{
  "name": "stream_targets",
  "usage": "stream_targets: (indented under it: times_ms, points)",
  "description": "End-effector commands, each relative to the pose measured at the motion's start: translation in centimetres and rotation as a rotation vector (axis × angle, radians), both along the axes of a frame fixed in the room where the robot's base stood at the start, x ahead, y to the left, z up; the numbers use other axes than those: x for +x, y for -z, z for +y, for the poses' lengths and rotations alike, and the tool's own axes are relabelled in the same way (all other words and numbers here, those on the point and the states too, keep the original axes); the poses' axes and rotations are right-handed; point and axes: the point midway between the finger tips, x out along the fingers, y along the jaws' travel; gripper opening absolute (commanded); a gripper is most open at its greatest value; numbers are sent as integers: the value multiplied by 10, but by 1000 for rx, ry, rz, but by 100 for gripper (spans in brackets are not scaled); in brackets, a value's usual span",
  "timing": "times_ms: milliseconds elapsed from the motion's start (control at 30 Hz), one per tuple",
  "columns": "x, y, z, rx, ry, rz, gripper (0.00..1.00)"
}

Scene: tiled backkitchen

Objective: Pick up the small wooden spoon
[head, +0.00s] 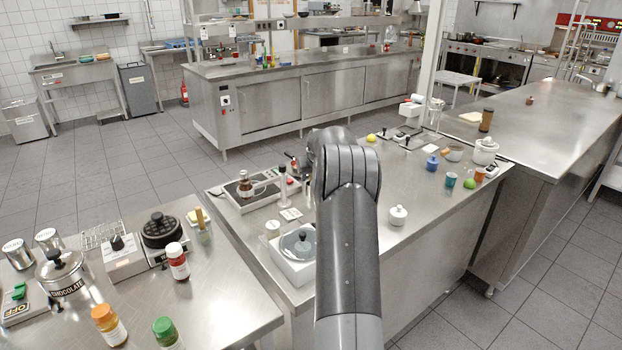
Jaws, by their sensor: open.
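I cannot make out the small wooden spoon for certain. A tan, wood-coloured handle (200,217) stands upright in a small glass jar on the near left counter (225,300); its lower end is unclear. My arm reaches up from the bottom middle over the central steel counter (408,245) and bends at its dark far end. My gripper is hidden behind the arm, so its jaws do not show. The arm also covers part of the central counter, and whatever lies behind it is hidden.
The central counter's front right is clear.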

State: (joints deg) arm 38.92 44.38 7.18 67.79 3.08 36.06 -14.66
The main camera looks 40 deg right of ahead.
Motion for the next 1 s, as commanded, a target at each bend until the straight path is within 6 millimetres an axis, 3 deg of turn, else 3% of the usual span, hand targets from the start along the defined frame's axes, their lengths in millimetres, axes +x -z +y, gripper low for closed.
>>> stream_targets:
  times_ms: [167, 633, 1000]
  points:
    - [0, 0, 0, 0, 0, 0, 38]
    - [0, 0, 0, 0, 0, 0, 0]
    - [0, -2, 0, 0, 0, 0, 0]
